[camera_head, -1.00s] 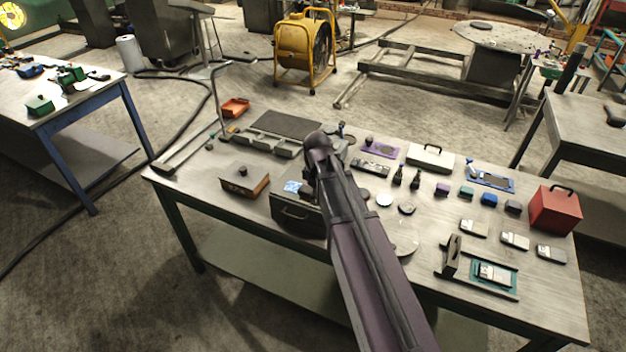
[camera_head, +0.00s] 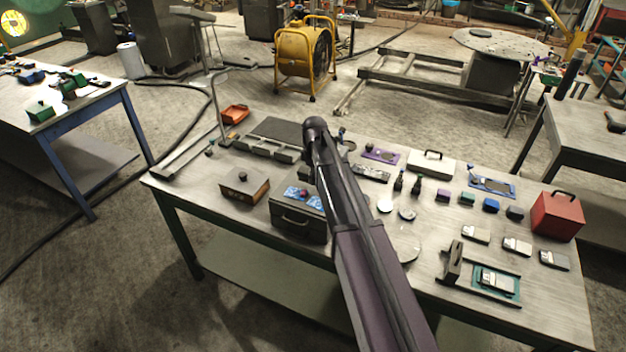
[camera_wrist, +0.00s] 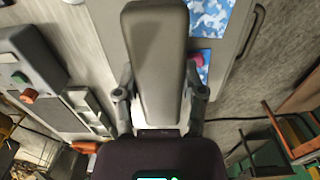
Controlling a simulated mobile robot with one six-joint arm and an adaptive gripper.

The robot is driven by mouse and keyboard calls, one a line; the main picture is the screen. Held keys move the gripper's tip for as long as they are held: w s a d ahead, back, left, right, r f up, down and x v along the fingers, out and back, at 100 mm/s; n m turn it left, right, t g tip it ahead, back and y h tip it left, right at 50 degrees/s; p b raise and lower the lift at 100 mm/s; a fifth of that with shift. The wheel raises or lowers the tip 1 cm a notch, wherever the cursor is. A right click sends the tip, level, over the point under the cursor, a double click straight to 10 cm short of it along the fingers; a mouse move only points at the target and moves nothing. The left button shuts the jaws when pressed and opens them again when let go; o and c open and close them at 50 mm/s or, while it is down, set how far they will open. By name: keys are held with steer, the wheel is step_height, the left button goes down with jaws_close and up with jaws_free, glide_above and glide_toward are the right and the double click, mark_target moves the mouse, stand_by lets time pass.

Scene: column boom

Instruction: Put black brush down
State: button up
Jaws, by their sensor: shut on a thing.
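My gripper (camera_wrist: 160,98) is shut on a long dark grey block-shaped thing, which I take to be the black brush (camera_wrist: 156,50). It lies between the two fingers in the wrist view and extends toward the top edge. In the head view my arm hides the gripper and most or all of the brush. Below and beside the brush in the wrist view is the dark box with blue camouflage panels (camera_wrist: 208,16) and a pink-red knob (camera_wrist: 194,74). In the head view this box (camera_head: 297,222) stands at the table's front edge, left of my arm.
The metal table (camera_head: 430,265) also bears a wooden box (camera_head: 244,186), an orange tray (camera_head: 235,114), a red case (camera_head: 557,215), a white case (camera_head: 431,163) and several small blocks and tins. Some bare tabletop shows left of the wooden box.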

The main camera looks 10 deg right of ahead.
steer(key=shift+w+d+f, duration=0.1)
steer(key=shift+w, duration=0.85)
steer(key=shift+w+d, duration=0.1)
steer(key=shift+w, duration=0.55)
steer(key=shift+f+b, duration=1.8)
steer(key=shift+b, duration=0.05)
steer(key=shift+f, duration=0.15)
steer(key=o, duration=1)
